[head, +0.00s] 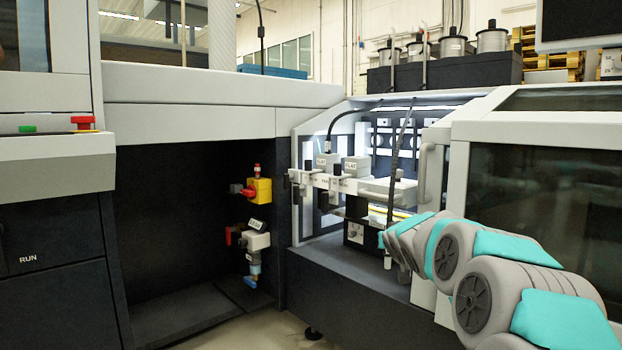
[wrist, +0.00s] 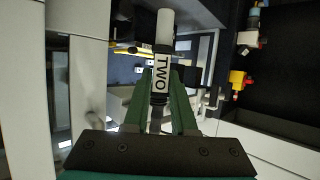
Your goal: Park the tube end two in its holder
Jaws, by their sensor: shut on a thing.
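Tube end two (wrist: 161,72) is a white cylinder with a "TWO" label and a dark lower part. In the wrist view my gripper (wrist: 162,90) has its green fingers on either side of it, shut on it; its white tip points away from the gripper. In the head view my gripper is mostly hidden behind my arm, at the open machine bay. A dark hose (head: 394,165) runs down there, and a small white tip shows below. A white bar (head: 335,183) with grey blocks marked "FLAT" crosses the bay left of my gripper. I cannot tell which part is the holder.
A yellow box with a red knob (head: 259,190) and a white valve (head: 257,240) hang in the dark recess at left. A glazed cover with a handle (head: 424,175) stands right of the bay, close to my arm. The dark ledge (head: 350,275) below is clear.

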